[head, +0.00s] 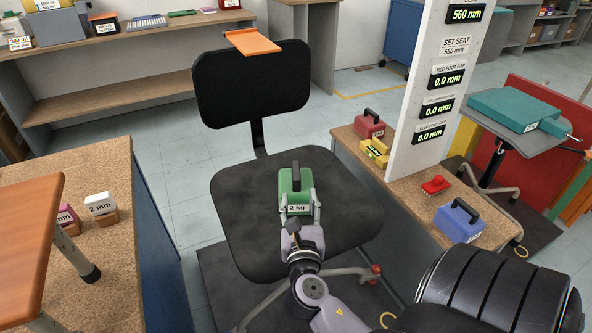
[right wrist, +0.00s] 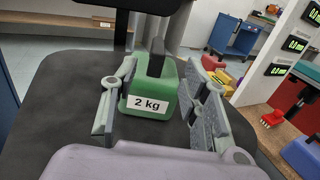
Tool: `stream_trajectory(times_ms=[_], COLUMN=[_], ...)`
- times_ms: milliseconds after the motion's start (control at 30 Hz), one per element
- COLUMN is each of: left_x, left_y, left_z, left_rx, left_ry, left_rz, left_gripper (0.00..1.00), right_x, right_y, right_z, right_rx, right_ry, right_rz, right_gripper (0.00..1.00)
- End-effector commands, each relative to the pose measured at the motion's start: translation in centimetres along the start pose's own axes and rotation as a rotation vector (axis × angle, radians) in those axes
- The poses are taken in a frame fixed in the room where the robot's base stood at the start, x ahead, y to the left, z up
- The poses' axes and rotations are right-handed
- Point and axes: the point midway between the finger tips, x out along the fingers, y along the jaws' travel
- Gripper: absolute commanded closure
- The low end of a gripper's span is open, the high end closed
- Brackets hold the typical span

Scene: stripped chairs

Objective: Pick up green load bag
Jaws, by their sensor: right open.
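The green load bag (head: 297,185) has a dark handle and a "2 kg" label. It sits upright on the black seat of the chair (head: 236,205). My right gripper (head: 299,210) reaches in from the front, its fingers open on either side of the bag's near end. In the right wrist view the bag (right wrist: 153,92) stands between the two spread fingers, with a visible gap on the right and a narrow one on the left. My left gripper is not in view.
The chair's black backrest (head: 252,85) stands behind the bag.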

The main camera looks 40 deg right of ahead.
Motion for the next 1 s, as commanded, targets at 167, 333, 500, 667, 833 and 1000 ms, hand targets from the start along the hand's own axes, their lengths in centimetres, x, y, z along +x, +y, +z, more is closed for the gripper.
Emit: stream_trajectory(times_ms=[167,333,500,667,833,1000], left_x=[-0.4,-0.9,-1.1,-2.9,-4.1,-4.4], left_y=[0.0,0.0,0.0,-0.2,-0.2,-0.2], left_z=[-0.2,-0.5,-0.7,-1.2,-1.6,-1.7], left_rx=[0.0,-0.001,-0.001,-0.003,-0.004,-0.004], left_ry=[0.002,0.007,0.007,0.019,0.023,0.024], left_rz=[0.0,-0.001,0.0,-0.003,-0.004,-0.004], left_gripper=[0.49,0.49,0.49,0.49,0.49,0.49], right_x=[4.0,6.3,7.3,9.5,11.6,12.1], right_y=[0.0,0.0,0.0,0.1,0.2,0.1], right_z=[0.0,-0.1,-0.1,-0.4,-0.4,-0.3], right_rx=[0.001,0.001,0.002,0.002,0.002,0.002], right_ry=[-0.003,0.0,0.001,-0.001,0.002,0.002], right_rz=[0.0,-0.001,0.0,-0.001,0.0,0.001], right_gripper=[0.58,0.58,0.58,0.58,0.58,0.58])
